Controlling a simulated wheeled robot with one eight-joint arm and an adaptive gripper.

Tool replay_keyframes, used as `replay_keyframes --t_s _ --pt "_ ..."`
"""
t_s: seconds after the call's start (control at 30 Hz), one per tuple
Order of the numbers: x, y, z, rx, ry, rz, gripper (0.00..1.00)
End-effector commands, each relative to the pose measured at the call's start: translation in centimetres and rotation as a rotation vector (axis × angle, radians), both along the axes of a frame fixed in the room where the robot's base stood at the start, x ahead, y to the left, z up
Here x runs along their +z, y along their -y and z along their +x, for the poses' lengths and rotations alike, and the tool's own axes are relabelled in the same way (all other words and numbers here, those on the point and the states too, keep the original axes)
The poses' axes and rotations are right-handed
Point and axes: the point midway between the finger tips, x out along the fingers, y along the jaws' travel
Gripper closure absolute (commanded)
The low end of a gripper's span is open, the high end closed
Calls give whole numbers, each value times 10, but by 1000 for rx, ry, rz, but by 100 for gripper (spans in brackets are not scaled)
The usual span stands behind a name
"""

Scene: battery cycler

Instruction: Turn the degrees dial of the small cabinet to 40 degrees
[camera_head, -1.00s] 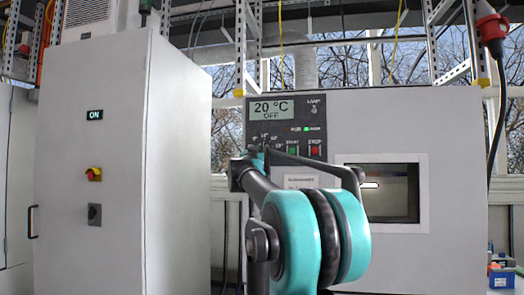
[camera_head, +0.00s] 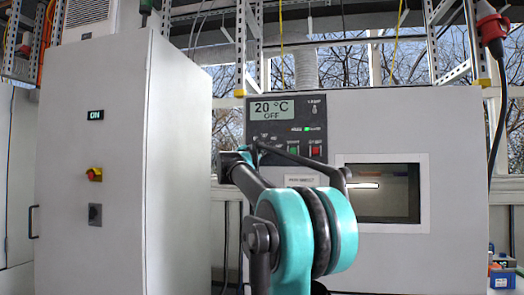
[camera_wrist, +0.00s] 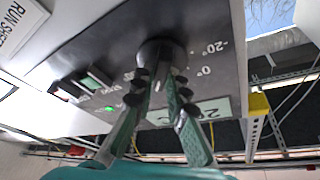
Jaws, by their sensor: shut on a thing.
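The small cabinet (camera_head: 455,140) stands at the right in the head view. Its dark control panel (camera_head: 317,108) has a display (camera_head: 272,109) reading 20 °C and OFF. The black degrees dial (camera_wrist: 160,52) shows at the upper middle of the wrist view, with -20° and 0° printed to its right. My gripper (camera_wrist: 158,77) is shut on the dial, one finger on each side. A pale line shows between the fingertips, but I cannot tell the exact setting. In the head view my arm hides the dial.
A green button (camera_wrist: 96,78) and a red button (camera_wrist: 66,91) sit beside the dial. A green lamp (camera_wrist: 109,137) is lit on the panel. The cabinet's window (camera_head: 388,193) is right of my arm. A tall cabinet (camera_head: 95,240) stands at the left.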

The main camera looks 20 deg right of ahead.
Motion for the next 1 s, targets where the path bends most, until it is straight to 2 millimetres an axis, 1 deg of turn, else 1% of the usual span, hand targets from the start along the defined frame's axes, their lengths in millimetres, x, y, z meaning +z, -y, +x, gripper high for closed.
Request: replay_keyframes --t_s 0.27,0.3,0.43,0.77,0.87,1.0 --pt "0 0 0 0 0 0 100" --pt "0 0 0 0 0 0 82" --pt "0 0 0 0 -1 -1 66" --pt "-1 -2 -1 0 0 -1 66" --pt "-3 -8 -7 1 0 -1 66" --pt "-10 -25 -21 3 -1 0 66"
